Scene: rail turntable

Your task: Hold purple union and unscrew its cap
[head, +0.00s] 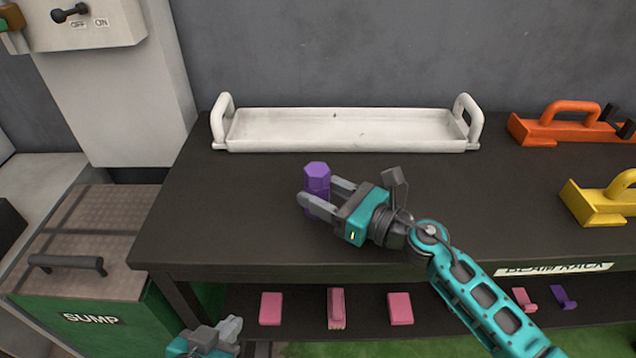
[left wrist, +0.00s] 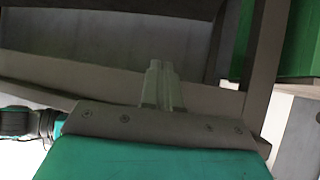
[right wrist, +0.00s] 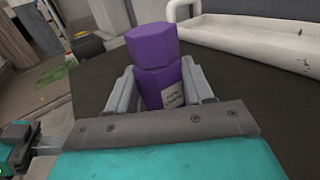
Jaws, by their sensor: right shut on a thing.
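The purple union (head: 317,207) stands upright on the dark table, left of the middle. Its hexagonal cap (head: 317,170) sits on top, and the cap also shows in the right wrist view (right wrist: 152,45). A small white label (right wrist: 172,95) is on the body. My right gripper (head: 318,193) is shut on the union's body, below the cap, with one finger on each side. My left gripper (head: 234,326) is low at the table's front, apart from the union. In the left wrist view its fingers (left wrist: 161,82) are together with nothing visible between them.
A white handled tray (head: 345,146) lies at the table's back. Orange (head: 560,130) and yellow (head: 598,205) handled pieces stand at the right. The lower shelf holds pink blocks (head: 271,308) and a purple hook (head: 563,297). A green SUMP box (head: 95,318) stands left.

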